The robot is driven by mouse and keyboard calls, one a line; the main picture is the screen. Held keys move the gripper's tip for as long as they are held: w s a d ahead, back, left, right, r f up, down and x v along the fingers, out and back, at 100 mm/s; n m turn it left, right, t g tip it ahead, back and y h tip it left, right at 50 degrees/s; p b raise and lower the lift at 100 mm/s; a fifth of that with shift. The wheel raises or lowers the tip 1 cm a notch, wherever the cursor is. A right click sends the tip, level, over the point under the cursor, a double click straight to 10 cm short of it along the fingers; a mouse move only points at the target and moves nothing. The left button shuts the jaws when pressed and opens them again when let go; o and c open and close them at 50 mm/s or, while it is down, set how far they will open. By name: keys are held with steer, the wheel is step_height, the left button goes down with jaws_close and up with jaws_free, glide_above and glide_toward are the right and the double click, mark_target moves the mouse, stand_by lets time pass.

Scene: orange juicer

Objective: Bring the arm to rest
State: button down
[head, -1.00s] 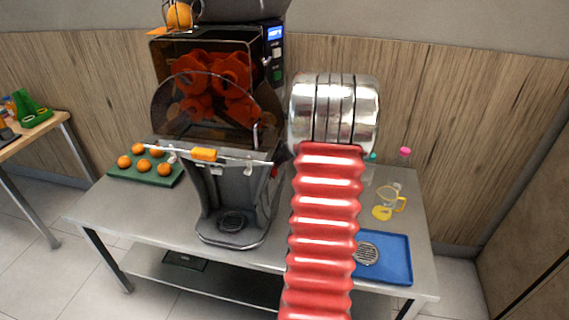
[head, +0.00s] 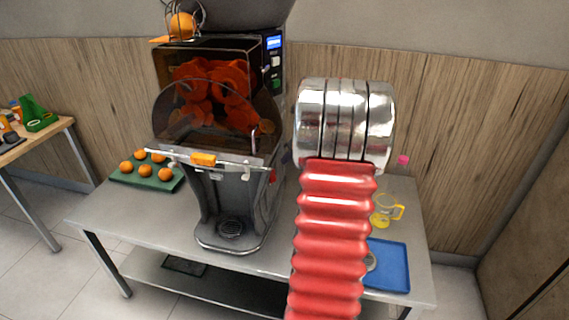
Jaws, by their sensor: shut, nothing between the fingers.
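My arm, with its red ribbed sleeve and shiny metal joint, rises in front of the right half of the steel table (head: 110,207) in the head view. My gripper is not visible in this view. The orange juicer (head: 230,130) stands in the middle of the table, with red-orange parts behind its clear cover. A yellow-handled jug (head: 384,213) stands right of my arm. A blue tray (head: 392,268) lies at the table's front right, partly hidden by my arm.
A green tray (head: 124,178) with several oranges (head: 145,170) lies at the table's left. An orange (head: 181,26) sits on top of the juicer. A pink-topped bottle (head: 402,162) is at the back right. A wooden side table (head: 45,132) stands at far left.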

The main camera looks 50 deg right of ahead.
steer(key=shift+s+d+r, duration=0.1)
steer(key=shift+s+r, duration=0.35)
steer(key=shift+s, duration=0.2)
